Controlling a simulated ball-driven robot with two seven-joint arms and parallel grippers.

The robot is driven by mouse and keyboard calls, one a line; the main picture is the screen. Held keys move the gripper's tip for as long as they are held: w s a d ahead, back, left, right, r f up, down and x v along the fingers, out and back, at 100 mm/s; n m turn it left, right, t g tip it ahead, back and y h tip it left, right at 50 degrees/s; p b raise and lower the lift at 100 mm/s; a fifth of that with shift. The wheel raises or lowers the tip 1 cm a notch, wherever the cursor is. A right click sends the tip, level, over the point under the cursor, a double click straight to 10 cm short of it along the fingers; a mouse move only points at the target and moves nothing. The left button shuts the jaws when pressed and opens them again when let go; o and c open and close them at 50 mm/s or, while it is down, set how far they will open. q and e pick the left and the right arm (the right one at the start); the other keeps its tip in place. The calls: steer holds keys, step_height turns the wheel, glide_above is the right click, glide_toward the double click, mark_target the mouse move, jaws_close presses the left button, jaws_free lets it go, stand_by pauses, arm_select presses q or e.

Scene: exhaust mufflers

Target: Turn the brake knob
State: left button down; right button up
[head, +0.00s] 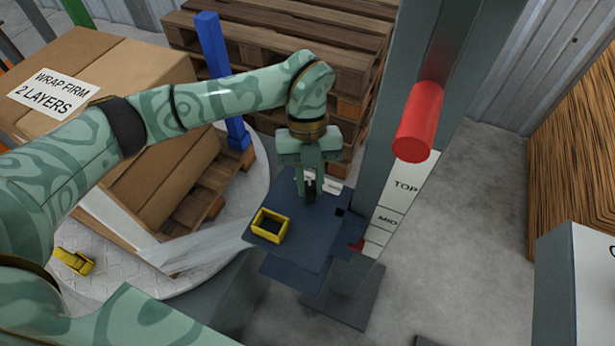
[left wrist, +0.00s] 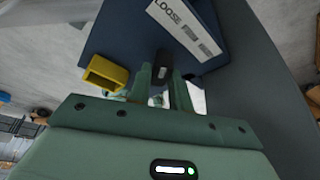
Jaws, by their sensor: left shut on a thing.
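The brake knob (head: 309,194) is a small dark upright piece on top of the dark blue carriage (head: 292,212) beside the grey mast. My left gripper (head: 310,184) points down from above and is shut on the knob. In the left wrist view the dark knob (left wrist: 162,62) stands between the two green fingers (left wrist: 162,80). A white label (left wrist: 186,28) reading LOOSE lies just beyond it; its other marks are too small to read. The fingers hide part of the knob. My right gripper is not in view.
A yellow open box (head: 269,226) sits on the carriage, left of the knob. The grey mast (head: 383,130) carries a red cylinder (head: 418,122) and a TOP/MID scale (head: 398,200).

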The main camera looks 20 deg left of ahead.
arm_select(q)
steer(key=shift+r+m, duration=0.3)
steer(key=shift+m, duration=0.2)
steer(key=shift+f+m+y+p, duration=0.1)
steer(key=shift+m+y+p, duration=0.4)
steer(key=shift+m+p, duration=0.3)
steer(key=shift+d+f+m+y+p, duration=0.15)
steer(key=shift+m+y+p, duration=0.45)
steer(key=shift+m, duration=0.9)
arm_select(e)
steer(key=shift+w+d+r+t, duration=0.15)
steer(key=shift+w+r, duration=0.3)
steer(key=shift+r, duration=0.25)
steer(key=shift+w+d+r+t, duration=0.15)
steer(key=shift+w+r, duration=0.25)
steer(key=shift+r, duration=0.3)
arm_select(q)
steer(key=c, duration=1.3)
jaws_free()
steer(key=shift+g, duration=0.3)
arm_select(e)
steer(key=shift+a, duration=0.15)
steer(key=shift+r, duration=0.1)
